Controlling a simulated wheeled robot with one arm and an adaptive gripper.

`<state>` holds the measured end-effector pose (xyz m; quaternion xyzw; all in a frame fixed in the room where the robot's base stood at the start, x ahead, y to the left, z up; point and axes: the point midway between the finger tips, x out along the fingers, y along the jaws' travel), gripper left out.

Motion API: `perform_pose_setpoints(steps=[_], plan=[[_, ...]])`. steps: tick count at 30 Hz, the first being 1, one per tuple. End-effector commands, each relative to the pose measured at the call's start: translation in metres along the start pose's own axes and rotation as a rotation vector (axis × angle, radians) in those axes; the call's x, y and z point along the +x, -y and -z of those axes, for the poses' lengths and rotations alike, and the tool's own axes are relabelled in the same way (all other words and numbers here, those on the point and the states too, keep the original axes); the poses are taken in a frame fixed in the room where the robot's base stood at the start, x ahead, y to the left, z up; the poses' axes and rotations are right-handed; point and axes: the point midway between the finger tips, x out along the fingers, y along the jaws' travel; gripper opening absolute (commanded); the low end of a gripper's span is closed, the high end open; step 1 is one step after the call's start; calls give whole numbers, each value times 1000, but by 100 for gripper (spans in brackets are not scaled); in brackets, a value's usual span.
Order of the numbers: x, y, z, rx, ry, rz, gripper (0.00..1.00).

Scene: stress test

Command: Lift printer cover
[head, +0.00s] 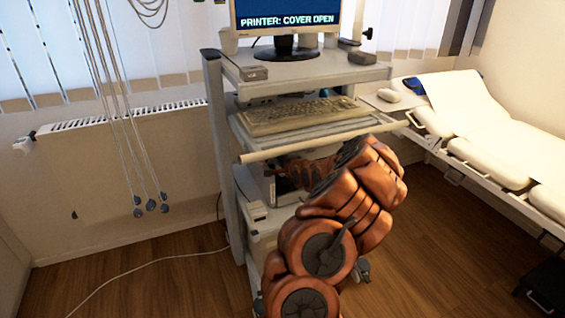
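A wheeled cart stands in the middle of the head view. On its middle shelf, under the keyboard, is a pale boxy device (269,188) that looks like the printer. My arm covers most of it, and I cannot make out its cover. My gripper (286,170) is at the front of this device, below the shelf's white front bar. Its fingers are small, dark and partly hidden, so I cannot tell whether they are open or touching anything. The monitor (290,18) on top reads "PRINTER: COVER OPEN".
The keyboard (300,115) lies on a shelf above my gripper, with a long white bar (325,141) in front. An examination bed (480,125) stands at the right. A radiator (125,117) and hanging cables (120,100) are at the left. The wooden floor at left is mostly clear.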

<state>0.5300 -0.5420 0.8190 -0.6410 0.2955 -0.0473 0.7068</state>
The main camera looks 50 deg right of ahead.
Motion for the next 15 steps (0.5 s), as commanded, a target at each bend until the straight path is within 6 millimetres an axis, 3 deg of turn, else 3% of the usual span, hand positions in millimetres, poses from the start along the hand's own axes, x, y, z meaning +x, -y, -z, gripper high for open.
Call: perform_pose_setpoints(steps=[5, 15], plan=[[0, 0, 0, 0, 0, 0, 35], [-1, 0, 0, 1, 0, 0, 35]])
